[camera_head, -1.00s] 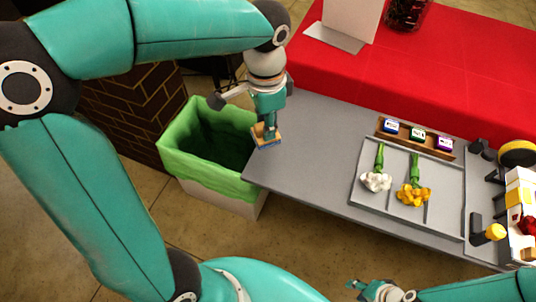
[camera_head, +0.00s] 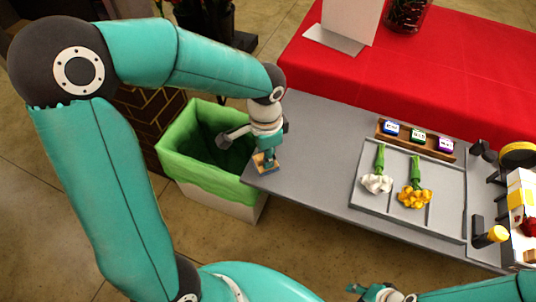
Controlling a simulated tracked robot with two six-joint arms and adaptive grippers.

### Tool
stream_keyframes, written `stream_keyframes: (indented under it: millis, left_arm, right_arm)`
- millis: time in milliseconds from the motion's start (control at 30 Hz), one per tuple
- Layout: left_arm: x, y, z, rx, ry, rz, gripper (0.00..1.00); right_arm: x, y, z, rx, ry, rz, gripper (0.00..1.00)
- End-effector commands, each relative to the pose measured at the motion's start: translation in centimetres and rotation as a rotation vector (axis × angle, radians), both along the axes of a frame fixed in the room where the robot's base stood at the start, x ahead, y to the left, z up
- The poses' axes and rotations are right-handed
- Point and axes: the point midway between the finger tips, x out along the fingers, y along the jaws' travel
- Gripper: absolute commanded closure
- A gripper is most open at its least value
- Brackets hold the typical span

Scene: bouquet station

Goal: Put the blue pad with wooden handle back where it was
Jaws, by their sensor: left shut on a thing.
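My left gripper (camera_head: 264,152) is shut on the pad with wooden handle (camera_head: 265,164). The pad shows as a small tan block under the fingers, and its blue part is mostly hidden now. It is at the left end of the grey table (camera_head: 310,178), close to the green-lined bin. I cannot tell whether it touches the tabletop. My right gripper (camera_head: 364,291) is low in the picture, in front of the table, and its fingers are too small to read.
The open bin with a green liner (camera_head: 180,150) stands left of the table. A tray (camera_head: 402,212) holds a white flower (camera_head: 377,184) and a yellow flower (camera_head: 413,196). A wooden rack (camera_head: 405,135) holds labelled blocks. The table's middle left is clear.

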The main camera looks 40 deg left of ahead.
Motion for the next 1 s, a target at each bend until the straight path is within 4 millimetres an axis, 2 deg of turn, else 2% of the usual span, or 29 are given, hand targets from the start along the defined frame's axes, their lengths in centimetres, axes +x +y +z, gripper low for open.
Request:
stream_keyframes:
  millis: [100, 133, 267, 300, 700, 867, 1000]
  left_arm:
    - [0.0, 0.0, -0.3, 0.000, 0.000, 0.000, 1.00]
    - [0.0, 0.0, -0.3, 0.000, 0.000, 0.000, 0.74]
    - [0.0, 0.0, -0.2, 0.000, 0.000, 0.000, 0.53]
    - [0.0, 0.0, -0.2, 0.000, 0.000, 0.000, 0.51]
    - [0.0, 0.0, 0.5, 0.000, -0.002, 0.001, 0.51]
    - [0.1, 0.0, 2.7, 0.000, -0.006, 0.001, 0.51]
    - [0.1, 0.0, 5.6, 0.000, -0.006, 0.002, 0.51]
  right_arm:
    - [0.0, 0.0, -0.3, 0.000, 0.000, 0.000, 0.60]
    - [0.0, 0.0, -0.3, 0.000, 0.000, 0.000, 0.60]
    - [0.0, 0.0, -0.2, 0.000, 0.000, 0.000, 0.60]
    - [0.0, 0.0, -0.2, 0.000, 0.000, 0.000, 0.60]
    - [0.0, 0.0, 0.1, 0.000, 0.000, 0.000, 0.60]
    - [0.0, 0.0, 0.3, 0.000, 0.000, 0.000, 0.60]
    - [0.0, 0.0, 0.5, 0.000, 0.000, 0.000, 0.60]
